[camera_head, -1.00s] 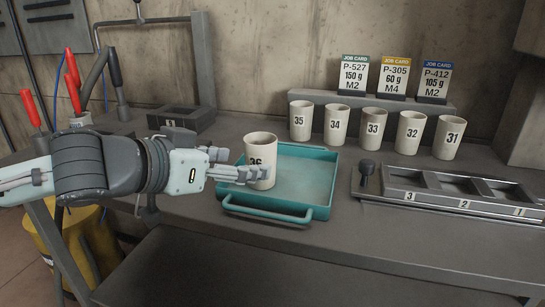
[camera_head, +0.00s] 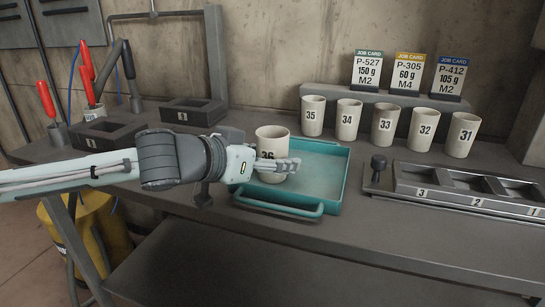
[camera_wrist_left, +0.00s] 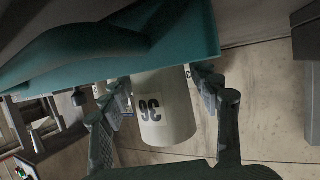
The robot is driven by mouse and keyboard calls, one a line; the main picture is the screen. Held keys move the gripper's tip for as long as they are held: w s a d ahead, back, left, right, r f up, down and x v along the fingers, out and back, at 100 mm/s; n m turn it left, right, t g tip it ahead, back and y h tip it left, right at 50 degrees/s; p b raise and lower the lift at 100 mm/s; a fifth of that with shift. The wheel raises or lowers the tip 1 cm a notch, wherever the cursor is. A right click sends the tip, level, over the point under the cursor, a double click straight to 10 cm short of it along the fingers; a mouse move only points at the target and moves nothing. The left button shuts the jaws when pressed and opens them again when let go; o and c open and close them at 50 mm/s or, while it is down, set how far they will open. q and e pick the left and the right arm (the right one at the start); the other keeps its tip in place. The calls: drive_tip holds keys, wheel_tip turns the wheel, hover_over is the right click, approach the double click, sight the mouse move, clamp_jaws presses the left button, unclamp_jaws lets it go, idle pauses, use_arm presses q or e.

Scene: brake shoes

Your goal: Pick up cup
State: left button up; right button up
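The pale cup marked 36 (camera_head: 271,141) stands upright in the left part of the teal tray (camera_head: 326,180). My left gripper (camera_head: 282,168) reaches in from the left, with its fingers at the cup's lower half and partly covering its number. In the left wrist view the cup (camera_wrist_left: 165,110) lies between the two fingers (camera_wrist_left: 162,98) of the gripper. A narrow gap shows on each side, so the gripper looks open around the cup, not clamped. The tray's teal wall (camera_wrist_left: 110,55) also fills the upper part of that view. My right gripper is out of view.
Several similar cups, such as 33 (camera_head: 385,125), stand in a row behind the tray. Job cards (camera_head: 408,74) stand on a ledge behind them. A rack with numbered compartments (camera_head: 470,200) is at the right. Dark bins (camera_head: 193,112) and red-handled tools (camera_head: 46,98) are at the left.

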use_arm(q)
drive_tip(key=c, duration=1)
drive_tip(key=shift+o, duration=0.2)
drive_tip(key=shift+r, duration=0.15)
